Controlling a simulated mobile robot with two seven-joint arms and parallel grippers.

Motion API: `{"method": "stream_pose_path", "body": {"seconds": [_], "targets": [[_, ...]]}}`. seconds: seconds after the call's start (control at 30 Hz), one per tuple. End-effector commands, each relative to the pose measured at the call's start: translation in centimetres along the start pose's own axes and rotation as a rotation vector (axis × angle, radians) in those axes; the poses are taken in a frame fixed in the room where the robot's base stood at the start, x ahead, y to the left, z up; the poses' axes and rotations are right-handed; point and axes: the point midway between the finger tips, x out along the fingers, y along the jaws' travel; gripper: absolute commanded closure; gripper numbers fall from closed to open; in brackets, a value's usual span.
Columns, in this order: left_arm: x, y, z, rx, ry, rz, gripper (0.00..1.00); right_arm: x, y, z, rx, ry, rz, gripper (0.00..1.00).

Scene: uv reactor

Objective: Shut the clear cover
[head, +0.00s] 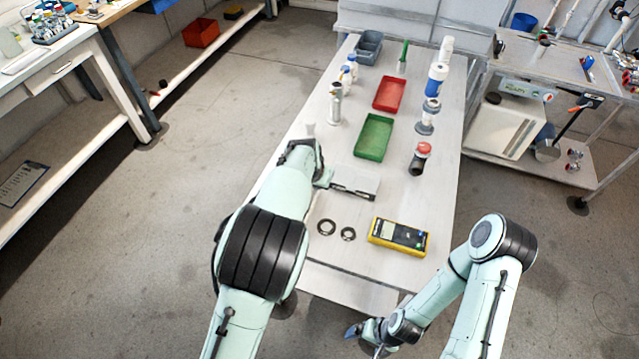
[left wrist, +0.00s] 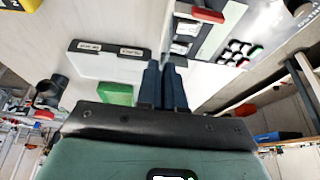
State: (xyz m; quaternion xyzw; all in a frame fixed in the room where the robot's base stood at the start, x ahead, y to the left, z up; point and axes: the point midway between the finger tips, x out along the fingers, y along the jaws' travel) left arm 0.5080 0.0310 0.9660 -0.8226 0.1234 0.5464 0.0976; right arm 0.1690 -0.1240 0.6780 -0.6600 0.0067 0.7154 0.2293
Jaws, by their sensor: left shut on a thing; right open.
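A pale flat panel (head: 358,182) with a dark front strip is on the table and looks like the clear cover. In the left wrist view the panel (left wrist: 105,66) has two white labels on its dark strip. My left gripper (head: 327,181) is at its left end; in the left wrist view its blue fingers (left wrist: 163,72) are together against the panel's edge. The exact grip is hidden. My right gripper (head: 364,336) is low at the table's front, open and empty.
A green tray (head: 374,137), a red tray (head: 389,94) and several bottles stand farther back.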

Motion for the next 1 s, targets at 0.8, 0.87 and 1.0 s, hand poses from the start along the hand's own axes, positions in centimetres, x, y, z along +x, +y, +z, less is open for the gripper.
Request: {"method": "stream_pose_path", "body": {"seconds": [0.8, 0.87, 1.0], "targets": [[0.2, -1.6, 0.1, -0.114, 0.0, 0.275, 1.0, 1.4, 0.9, 1.3, 0.006, -0.016, 0.005, 0.06], [0.2, -1.6, 0.1, -0.114, -0.001, 0.275, 1.0, 1.4, 0.9, 1.3, 0.006, -0.016, 0.005, 0.06], [0.2, -1.6, 0.1, -0.114, -0.001, 0.274, 1.0, 1.4, 0.9, 1.3, 0.006, -0.016, 0.005, 0.06]]}}
